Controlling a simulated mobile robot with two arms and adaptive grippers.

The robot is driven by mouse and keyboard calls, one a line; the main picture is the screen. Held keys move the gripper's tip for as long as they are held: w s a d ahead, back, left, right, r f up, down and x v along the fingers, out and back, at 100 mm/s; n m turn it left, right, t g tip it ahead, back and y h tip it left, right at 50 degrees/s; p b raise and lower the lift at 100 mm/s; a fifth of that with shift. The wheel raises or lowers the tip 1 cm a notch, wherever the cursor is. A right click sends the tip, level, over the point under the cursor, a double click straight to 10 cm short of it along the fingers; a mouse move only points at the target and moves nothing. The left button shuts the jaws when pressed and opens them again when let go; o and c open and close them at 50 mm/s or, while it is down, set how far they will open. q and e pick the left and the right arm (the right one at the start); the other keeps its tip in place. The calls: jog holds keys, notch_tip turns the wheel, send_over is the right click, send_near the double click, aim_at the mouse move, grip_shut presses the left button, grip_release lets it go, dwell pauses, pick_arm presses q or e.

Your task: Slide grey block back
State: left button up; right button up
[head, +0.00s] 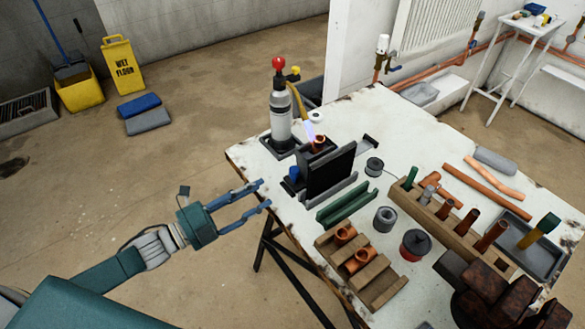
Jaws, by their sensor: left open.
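My left gripper (265,193) reaches in from the left with its two blue-grey fingers apart and nothing between them. Its tips are at the left edge of the worktable (300,215), left of a dark fixture. The fixture has an upright black plate (331,172) and a long grey bar (329,191) along its front foot. A grey piece (366,146) with a dark end sticks out behind the plate on the right. I cannot tell which grey part is the block. The gripper is apart from the fixture. My right gripper is not in view.
A gas torch (280,115) stands behind the fixture. A wooden pipe holder (450,228) stands right. Floor left of the table is open.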

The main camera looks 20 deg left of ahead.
aim_at(290, 175)
pick_arm(q)
jog(key=x, duration=0.4)
jog(key=shift+w+d+r+p, duration=0.15)
jog(key=shift+w+d+p, duration=0.05)
jog(key=shift+p, duration=0.1)
jog(key=x, duration=0.4)
jog(key=shift+w+p, duration=0.1)
jog(key=shift+p, duration=0.2)
jog(key=shift+w+d, duration=0.4)
jog(key=shift+w, duration=0.15)
grip_shut()
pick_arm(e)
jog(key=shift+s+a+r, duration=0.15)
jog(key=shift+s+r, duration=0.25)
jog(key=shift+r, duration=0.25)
